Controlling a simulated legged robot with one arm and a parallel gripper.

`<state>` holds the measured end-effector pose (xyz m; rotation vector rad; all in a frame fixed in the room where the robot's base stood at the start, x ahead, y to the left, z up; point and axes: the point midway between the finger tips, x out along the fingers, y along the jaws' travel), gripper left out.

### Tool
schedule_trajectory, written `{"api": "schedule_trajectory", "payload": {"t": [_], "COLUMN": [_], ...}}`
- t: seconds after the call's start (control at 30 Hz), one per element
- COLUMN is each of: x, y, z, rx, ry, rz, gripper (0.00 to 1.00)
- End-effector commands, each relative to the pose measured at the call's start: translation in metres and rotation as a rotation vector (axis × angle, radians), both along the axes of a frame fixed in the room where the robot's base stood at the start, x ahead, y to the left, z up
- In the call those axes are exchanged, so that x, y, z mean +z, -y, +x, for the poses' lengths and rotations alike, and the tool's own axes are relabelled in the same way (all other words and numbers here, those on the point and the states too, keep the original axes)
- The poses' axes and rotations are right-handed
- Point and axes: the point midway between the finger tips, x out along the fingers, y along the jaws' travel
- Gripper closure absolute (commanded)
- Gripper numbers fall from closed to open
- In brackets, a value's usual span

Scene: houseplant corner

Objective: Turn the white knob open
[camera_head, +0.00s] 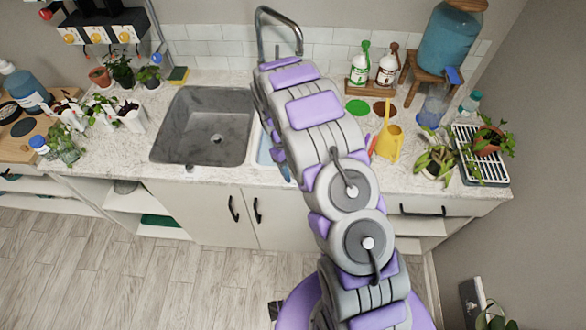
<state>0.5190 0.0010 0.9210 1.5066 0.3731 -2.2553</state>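I cannot make out a white knob in this view. A wall-mounted dark unit (97,26) at the top left has several yellow round knobs (97,38) and a red one (46,14). A curved metal faucet (279,20) stands behind the counter. My arm (325,125) reaches up from the bottom right over the counter, its upper part just in front of the faucet and right of the sink. My gripper's fingers are hidden behind my arm, so what they touch does not show.
A grey sink (205,124) lies left of my arm. Potted plants (119,68) stand farther left.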

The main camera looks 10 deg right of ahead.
Motion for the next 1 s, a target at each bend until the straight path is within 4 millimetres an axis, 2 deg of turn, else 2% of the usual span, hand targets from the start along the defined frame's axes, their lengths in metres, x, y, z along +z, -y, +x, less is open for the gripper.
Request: {"api": "schedule_trajectory", "payload": {"t": [0.17, 0.27, 0.8, 1.0], "x": [0.008, 0.022, 0.13, 0.152], "y": [-0.002, -0.004, -0.027, -0.031], "z": [0.003, 0.009, 0.049, 0.058], "rx": [0.0, 0.001, 0.001, 0.0], "ry": [0.0, 0.004, 0.004, 0.002], "rz": [0.0, 0.0, 0.0, 0.0], "gripper": [0.43, 0.43, 0.43, 0.43]}}
